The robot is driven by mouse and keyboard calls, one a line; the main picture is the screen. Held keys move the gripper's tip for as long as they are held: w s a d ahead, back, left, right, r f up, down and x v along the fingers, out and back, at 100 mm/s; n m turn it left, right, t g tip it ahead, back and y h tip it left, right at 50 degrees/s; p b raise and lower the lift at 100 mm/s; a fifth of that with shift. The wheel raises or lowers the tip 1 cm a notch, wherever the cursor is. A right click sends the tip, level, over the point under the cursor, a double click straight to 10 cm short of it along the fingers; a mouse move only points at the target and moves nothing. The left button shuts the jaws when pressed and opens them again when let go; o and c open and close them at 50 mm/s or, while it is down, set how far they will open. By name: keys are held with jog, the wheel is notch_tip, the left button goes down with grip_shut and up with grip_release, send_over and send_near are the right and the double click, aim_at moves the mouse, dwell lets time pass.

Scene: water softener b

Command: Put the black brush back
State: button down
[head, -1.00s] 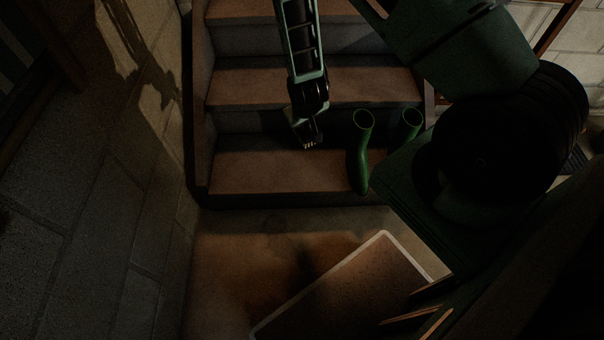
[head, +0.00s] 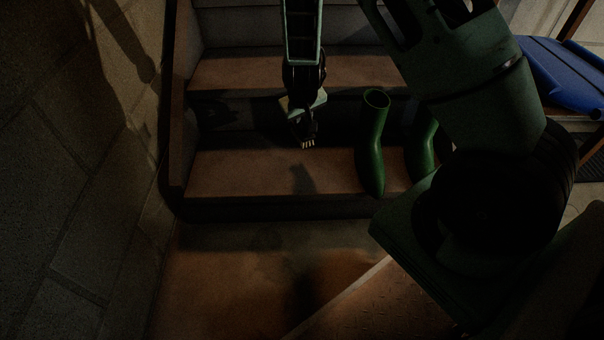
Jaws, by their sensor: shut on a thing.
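My gripper (head: 304,112) hangs in the upper middle of the head view, in front of the wooden steps. It is shut on the black brush (head: 308,132), a small dark thing with a short row of pale bristle tips at its lower end. The brush is held above the lowest visible tread, and a shadow falls on the tread below it. The dark fingers and the dark brush are hard to tell apart in the dim light.
Two green boots (head: 372,150) stand on the lowest step (head: 250,172), right of my gripper. A block wall (head: 75,190) runs along the left. A light-edged flat panel (head: 370,305) lies on the floor in front. A blue object (head: 565,75) is at the far right.

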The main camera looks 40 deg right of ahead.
jog(key=shift+w+f+b, duration=0.1)
jog(key=shift+f+b, duration=3.45)
jog(key=shift+f, duration=1.65)
jog(key=shift+f, duration=0.15)
jog(key=c, duration=1.3)
grip_release()
